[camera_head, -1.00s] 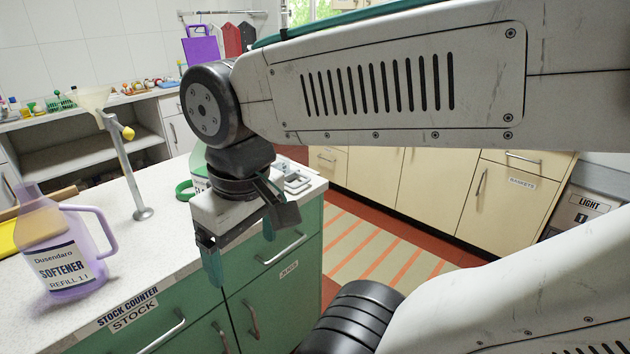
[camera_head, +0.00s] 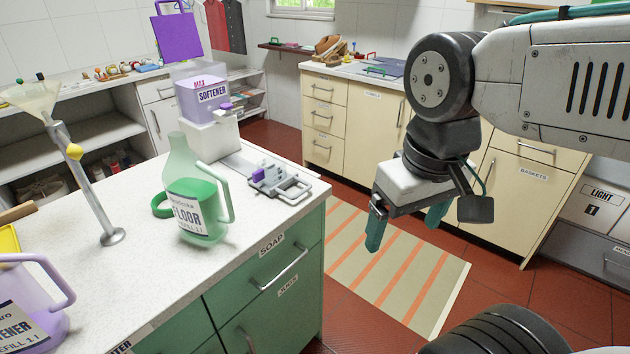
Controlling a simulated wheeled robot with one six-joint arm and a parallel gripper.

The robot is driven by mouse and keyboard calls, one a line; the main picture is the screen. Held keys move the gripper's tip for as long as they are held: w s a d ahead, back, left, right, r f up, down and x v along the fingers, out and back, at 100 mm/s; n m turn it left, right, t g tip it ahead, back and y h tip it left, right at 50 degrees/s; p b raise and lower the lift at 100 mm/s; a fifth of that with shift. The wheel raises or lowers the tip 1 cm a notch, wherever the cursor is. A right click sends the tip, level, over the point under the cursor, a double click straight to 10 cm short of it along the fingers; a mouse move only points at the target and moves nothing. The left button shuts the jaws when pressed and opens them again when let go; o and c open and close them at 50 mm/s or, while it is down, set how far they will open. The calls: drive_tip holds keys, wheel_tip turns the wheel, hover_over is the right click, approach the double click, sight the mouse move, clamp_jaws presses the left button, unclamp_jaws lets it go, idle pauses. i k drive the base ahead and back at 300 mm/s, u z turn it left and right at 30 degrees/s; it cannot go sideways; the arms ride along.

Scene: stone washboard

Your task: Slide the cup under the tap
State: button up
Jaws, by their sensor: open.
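A purple dispenser box (camera_head: 202,97) labelled softener stands on a white block at the counter's far end. A small purple tap (camera_head: 230,107) sticks out of its right side. A grey rail runs from below the tap to a grey metal carriage (camera_head: 283,187) with a handle-like loop near the counter's right edge. A small purple piece (camera_head: 258,173) sits at the carriage; I cannot tell whether it is the cup. No plain cup is clear. My gripper (camera_head: 408,222) is open and empty, fingers down, right of the counter and carriage, apart from both.
A clear green floor jug (camera_head: 198,200) stands left of the carriage, with a green ring (camera_head: 162,205) beside it. A funnel stand (camera_head: 92,190) and purple softener jug (camera_head: 30,310) are further left. A striped mat (camera_head: 405,275) lies on the floor beneath my gripper.

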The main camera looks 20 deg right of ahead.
sight(270, 191)
drive_tip(key=k, duration=0.5)
drive_tip(key=u, duration=1)
drive_tip(key=i, duration=0.65)
drive_tip(key=z, duration=0.8)
